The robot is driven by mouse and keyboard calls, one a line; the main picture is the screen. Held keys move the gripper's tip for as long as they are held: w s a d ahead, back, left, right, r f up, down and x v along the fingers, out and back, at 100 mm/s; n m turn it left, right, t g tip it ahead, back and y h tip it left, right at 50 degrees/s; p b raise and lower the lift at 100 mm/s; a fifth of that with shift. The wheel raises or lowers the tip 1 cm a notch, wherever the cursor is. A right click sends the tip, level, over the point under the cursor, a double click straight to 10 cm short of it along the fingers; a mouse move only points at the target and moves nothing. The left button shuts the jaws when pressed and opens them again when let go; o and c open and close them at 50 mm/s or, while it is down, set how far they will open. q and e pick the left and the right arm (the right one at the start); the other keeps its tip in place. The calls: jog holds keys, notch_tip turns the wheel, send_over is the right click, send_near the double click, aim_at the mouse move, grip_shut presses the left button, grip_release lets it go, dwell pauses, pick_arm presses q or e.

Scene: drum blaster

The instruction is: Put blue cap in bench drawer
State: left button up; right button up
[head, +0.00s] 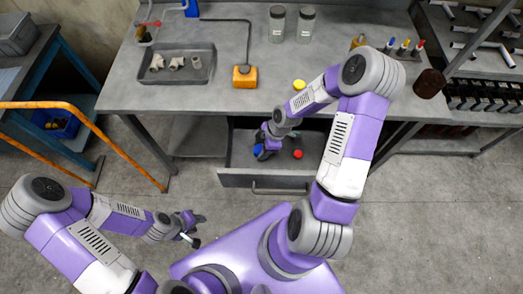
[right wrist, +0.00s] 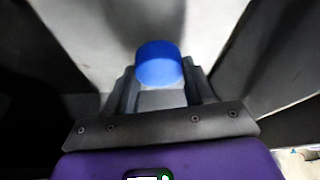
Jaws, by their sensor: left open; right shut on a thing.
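The blue cap (head: 258,150) is in my right gripper (head: 264,149), down inside the open bench drawer (head: 235,181) at its left part. In the right wrist view the blue cap (right wrist: 158,62) sits between the fingertips, with a pale surface beyond it. I cannot tell whether the cap touches the drawer floor. A red cap (head: 298,154) lies in the drawer to the right of the gripper. A yellow cap (head: 299,85) lies on the bench top. My left gripper (head: 196,230) is open and empty, away from the bench over the floor at lower left.
The workbench (head: 130,85) holds a grey tray (head: 178,64) of pipe fittings, an orange-yellow block (head: 245,77) and two jars (head: 277,24) at the back. An orange rail (head: 85,125) stands at left. Dark drawer walls flank my right gripper closely. The floor before the drawer is clear.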

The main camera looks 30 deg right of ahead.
pick_arm(q)
jog(key=shift+f, duration=0.35)
pick_arm(e)
jog(key=shift+f, duration=0.8)
pick_arm(q)
jog(key=shift+f, duration=0.1)
pick_arm(e)
jog(key=shift+f, duration=0.1)
jog(key=o, duration=1)
jog(key=shift+r, duration=0.2)
pick_arm(q)
notch_tip(320, 180, up, 6)
jog(key=p, duration=0.5)
jog(key=shift+f, duration=0.25)
pick_arm(e)
jog(key=v, duration=1.2)
jog(key=shift+a, duration=0.1)
